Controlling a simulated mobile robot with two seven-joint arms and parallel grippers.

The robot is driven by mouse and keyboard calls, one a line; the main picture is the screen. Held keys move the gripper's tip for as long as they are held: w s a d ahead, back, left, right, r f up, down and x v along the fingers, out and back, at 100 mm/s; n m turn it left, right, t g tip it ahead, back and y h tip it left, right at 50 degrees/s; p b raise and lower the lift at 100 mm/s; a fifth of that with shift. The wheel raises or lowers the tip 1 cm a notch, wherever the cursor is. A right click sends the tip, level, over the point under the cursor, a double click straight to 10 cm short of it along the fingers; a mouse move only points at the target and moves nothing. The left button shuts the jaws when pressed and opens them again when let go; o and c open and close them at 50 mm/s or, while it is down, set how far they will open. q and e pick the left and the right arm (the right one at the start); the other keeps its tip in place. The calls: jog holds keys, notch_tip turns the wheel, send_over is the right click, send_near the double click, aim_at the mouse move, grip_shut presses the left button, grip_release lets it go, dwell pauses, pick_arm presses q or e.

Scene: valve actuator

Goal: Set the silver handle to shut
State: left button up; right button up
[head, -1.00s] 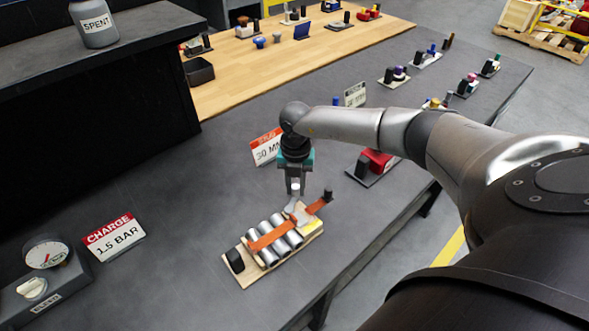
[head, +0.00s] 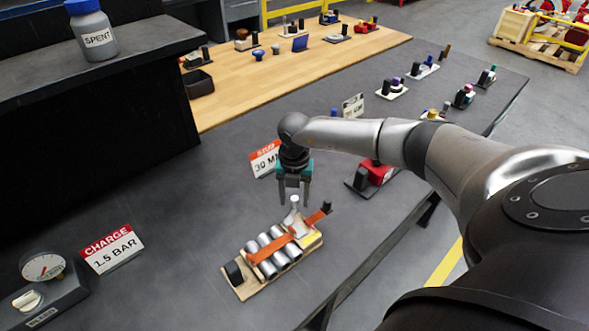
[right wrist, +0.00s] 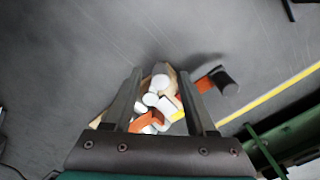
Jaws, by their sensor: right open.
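The valve unit on a wooden board (head: 241,290) lies on the dark bench. It carries several silver cylinders (head: 265,256), an orange bar across them, and a black block at its near left end. A pale silver upright handle (head: 293,209) stands toward its far end, and its round top shows in the right wrist view (right wrist: 160,82). An orange arm with a black end (head: 326,207) sticks out beside it. My right gripper (head: 294,204) is open and points down just above the handle, with the handle's top between or just below the fingertips; contact is unclear. My left gripper is not in view.
A gauge box with a white knob (head: 27,301) and a "CHARGE 1.5 BAR" sign (head: 112,248) stand at left. A "30" sign (head: 265,159) and a red unit (head: 375,173) stand behind the valve unit.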

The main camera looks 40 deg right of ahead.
aim_at(295, 199)
notch_tip(295, 199, up, 15)
dwell(0.3)
jog(key=shift+f, duration=0.1)
dwell(0.4)
